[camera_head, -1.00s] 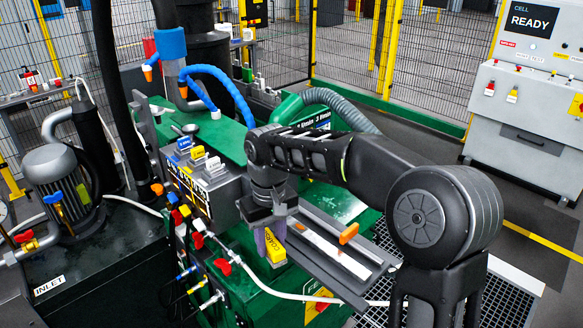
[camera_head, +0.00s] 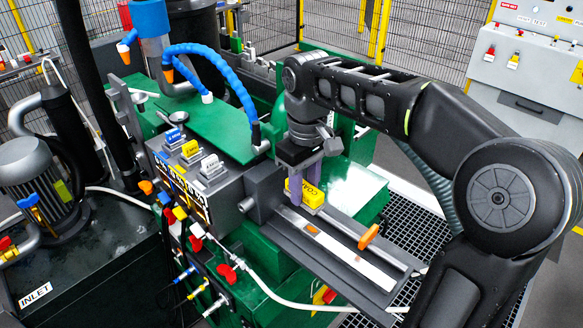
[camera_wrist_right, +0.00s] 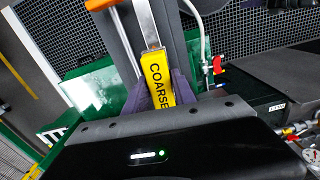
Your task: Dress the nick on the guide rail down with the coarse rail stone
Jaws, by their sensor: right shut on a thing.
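The coarse rail stone (camera_head: 312,196) is a yellow block with COARSE on its side. My right gripper (camera_head: 303,184) is shut on it, and the purple fingers flank it. In the right wrist view the stone (camera_wrist_right: 157,78) sits between the fingers (camera_wrist_right: 160,92). The guide rail (camera_head: 345,255) is a bright steel strip on a dark bed. The stone is at the rail's far end; I cannot tell whether it touches. A small orange mark (camera_head: 313,231) shows on the rail just nearer than the stone. The nick itself is not clear. My left gripper is not in view.
An orange-tipped part (camera_head: 369,237) stands beside the rail on its right. A grey box (camera_head: 220,190) with blue, yellow and white labelled blocks is to the left. A blue hose (camera_head: 215,62) arches behind. A white hose (camera_head: 285,300) crosses in front.

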